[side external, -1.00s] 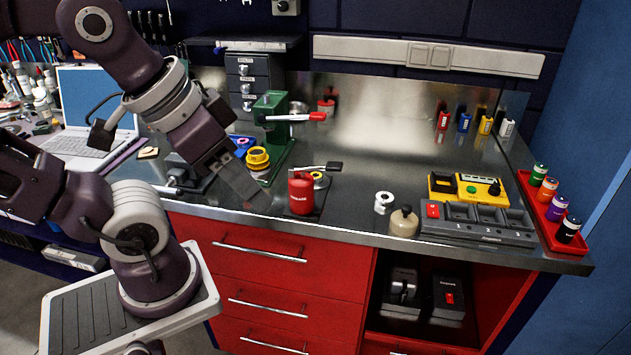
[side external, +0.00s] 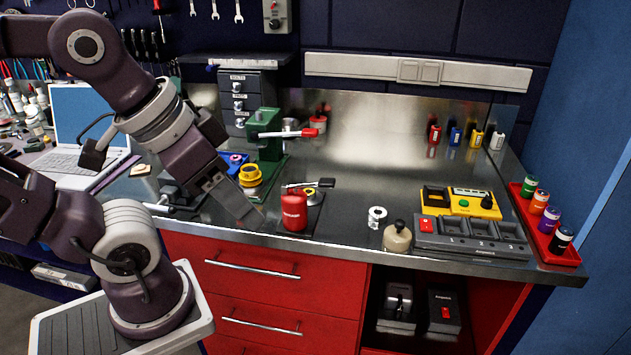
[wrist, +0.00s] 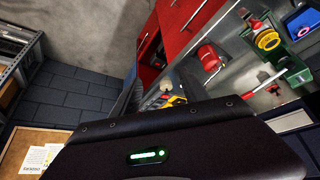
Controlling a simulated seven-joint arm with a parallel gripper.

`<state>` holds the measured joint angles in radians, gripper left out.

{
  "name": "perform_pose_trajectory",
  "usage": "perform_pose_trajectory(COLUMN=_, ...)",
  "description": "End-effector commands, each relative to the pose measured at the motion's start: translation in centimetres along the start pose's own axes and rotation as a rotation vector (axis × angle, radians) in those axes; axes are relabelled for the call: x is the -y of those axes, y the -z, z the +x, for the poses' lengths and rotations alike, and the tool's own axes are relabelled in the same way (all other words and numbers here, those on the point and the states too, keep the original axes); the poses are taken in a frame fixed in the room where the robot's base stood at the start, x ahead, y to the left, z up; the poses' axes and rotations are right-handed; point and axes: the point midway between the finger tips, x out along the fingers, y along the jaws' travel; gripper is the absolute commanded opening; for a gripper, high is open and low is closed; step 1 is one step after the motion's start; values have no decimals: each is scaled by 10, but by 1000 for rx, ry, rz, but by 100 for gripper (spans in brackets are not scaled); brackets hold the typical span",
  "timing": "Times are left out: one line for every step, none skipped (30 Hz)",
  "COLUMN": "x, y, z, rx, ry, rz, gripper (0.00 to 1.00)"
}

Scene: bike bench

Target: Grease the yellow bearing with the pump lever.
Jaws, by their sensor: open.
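The red grease pump (side external: 295,211) stands near the front edge of the bench. Its lever, with a black grip (side external: 326,183), sticks out to the right behind it. A small yellowish ring (side external: 315,196) shows under the lever, partly hidden; I cannot tell if it is a bearing. A larger yellow ring-shaped part (side external: 250,175) sits at the foot of the green press and also shows in the wrist view (wrist: 267,40). My gripper (side external: 250,216) is open and points down at the bench's front edge, left of the red pump and apart from it. Its fingers are not clear in the wrist view.
The green press (side external: 266,135) with a red-tipped handle stands behind. A white metal ring (side external: 377,217) and a beige bottle (side external: 397,237) stand to the right, then a yellow tester (side external: 458,202), a grey charger (side external: 470,237) and a red battery tray (side external: 545,225). Bare bench lies behind the ring.

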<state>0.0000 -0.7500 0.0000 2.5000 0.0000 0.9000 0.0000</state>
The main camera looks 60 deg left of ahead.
Motion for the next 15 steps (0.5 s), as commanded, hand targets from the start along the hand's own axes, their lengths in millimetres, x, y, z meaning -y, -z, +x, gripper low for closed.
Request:
perform_pose_trajectory(x=0, y=0, z=0, rx=0, ry=0, rz=0, gripper=52)
perform_pose_trajectory(x=0, y=0, z=0, rx=0, ry=0, rz=0, gripper=52)
perform_pose_trajectory(x=0, y=0, z=0, rx=0, ry=0, rz=0, gripper=52)
perform_pose_trajectory(x=0, y=0, z=0, rx=0, ry=0, rz=0, gripper=48)
perform_pose_trajectory(x=0, y=1, z=0, rx=1, ry=0, rz=2, gripper=42)
perform_pose_trajectory(x=1, y=4, z=-1, rx=5, ry=2, rz=9, gripper=34)
perform_pose_trajectory(x=2, y=9, z=-2, rx=14, ry=4, rz=21, gripper=29)
perform_pose_trajectory(x=3, y=16, z=-4, rx=27, ry=6, rz=40, gripper=23)
perform_pose_trajectory(x=6, y=30, z=-6, rx=52, ry=8, rz=77, gripper=15)
perform_pose_trajectory(x=9, y=43, z=-8, rx=73, ry=9, rz=112, gripper=9)
perform_pose_trajectory(x=13, y=58, z=-10, rx=99, ry=7, rz=154, gripper=3)
perform_pose_trajectory(x=19, y=78, z=-10, rx=139, ry=-1, rz=215, gripper=0)
perform_pose_trajectory(x=25, y=95, z=-9, rx=167, ry=-10, rz=264, gripper=0)
perform_pose_trajectory(x=32, y=110, z=-7, rx=195, ry=-21, rz=312, gripper=0)
perform_pose_trajectory(x=42, y=129, z=-3, rx=230, ry=-40, rz=376, gripper=0)
